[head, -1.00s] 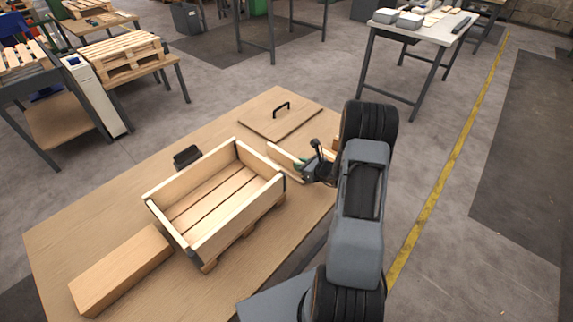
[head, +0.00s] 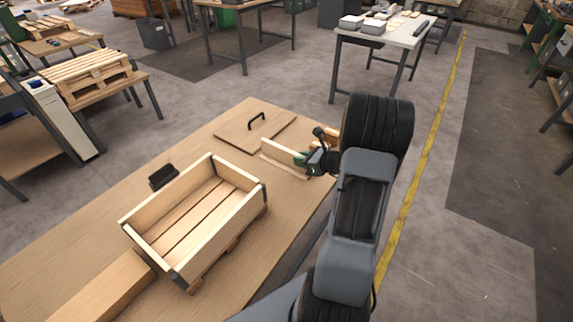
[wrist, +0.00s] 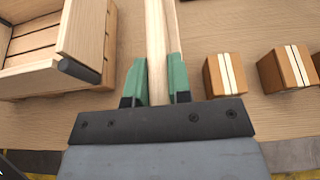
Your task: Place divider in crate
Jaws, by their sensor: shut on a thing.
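The divider, a thin pale wooden board (head: 280,150), stands on edge at the right part of the workbench. It also shows in the wrist view (wrist: 156,35). My gripper (head: 304,159) is shut on its near end, with a green finger pad on each side in the wrist view (wrist: 156,80). I cannot tell whether the board touches the bench. The open wooden crate (head: 225,232) stands left of my gripper, apart from the board. It looks empty, with a slatted floor. Its corner shows at left in the wrist view (wrist: 85,30).
A flat wooden panel with a black handle (head: 235,135) lies behind the crate. A small black object (head: 163,176) sits at the crate's back left. A long wooden block (head: 105,288) lies in front left. Wooden blocks with pale strips (wrist: 226,75) stand right of my gripper.

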